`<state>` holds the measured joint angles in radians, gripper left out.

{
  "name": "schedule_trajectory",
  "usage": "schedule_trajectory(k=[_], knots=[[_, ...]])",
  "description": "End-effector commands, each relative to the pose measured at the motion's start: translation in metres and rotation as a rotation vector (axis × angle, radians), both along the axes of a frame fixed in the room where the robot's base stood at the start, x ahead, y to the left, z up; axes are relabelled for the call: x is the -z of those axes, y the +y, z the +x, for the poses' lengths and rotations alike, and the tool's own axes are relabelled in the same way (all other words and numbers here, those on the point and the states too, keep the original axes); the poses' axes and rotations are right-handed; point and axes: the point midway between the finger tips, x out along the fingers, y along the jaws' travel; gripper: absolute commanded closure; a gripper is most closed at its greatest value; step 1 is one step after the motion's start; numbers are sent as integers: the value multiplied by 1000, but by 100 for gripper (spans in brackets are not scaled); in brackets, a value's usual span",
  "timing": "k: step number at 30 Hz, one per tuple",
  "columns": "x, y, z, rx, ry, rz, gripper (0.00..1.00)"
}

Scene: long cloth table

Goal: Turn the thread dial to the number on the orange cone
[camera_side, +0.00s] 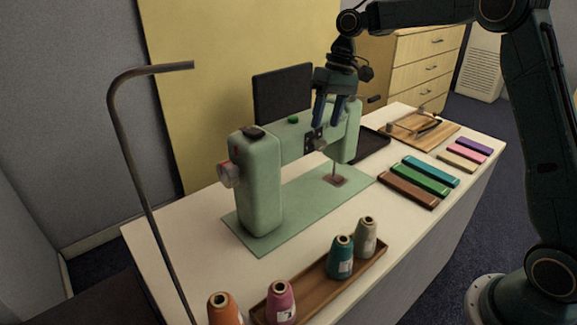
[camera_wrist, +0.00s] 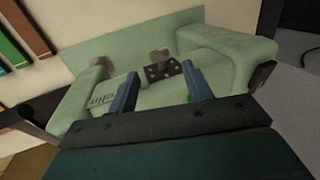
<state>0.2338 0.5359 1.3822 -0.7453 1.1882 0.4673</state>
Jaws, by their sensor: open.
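The pale green sewing machine (camera_side: 262,185) stands on its base plate on the table. A dark plate with a small round dial (camera_side: 319,144) is on the front of its arm; the dial also shows in the wrist view (camera_wrist: 160,56). The dial's setting is too small to read. The orange cone (camera_side: 223,309) stands at the bottom of the side view, partly cut off; I cannot read a number on it. My gripper (camera_side: 329,124) is open and empty, pointing down over the machine's arm near the dial. In the wrist view its two blue fingers (camera_wrist: 162,84) are spread, with the dial beyond them.
A wooden tray (camera_side: 350,278) with pink, teal and grey cones lies in front of the machine. A thin bent stand (camera_side: 122,125) rises at left. Several coloured strips (camera_side: 425,177) and a wooden board (camera_side: 440,135) lie at right. A dark screen (camera_side: 282,92) stands behind.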

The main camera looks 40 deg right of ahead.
Motion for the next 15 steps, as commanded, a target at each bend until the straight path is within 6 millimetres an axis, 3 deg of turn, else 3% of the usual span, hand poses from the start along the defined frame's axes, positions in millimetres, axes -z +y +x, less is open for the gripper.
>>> schedule_trajectory(k=[15], knots=[[-20, -6, 0, 0, 2, -1, 50]])
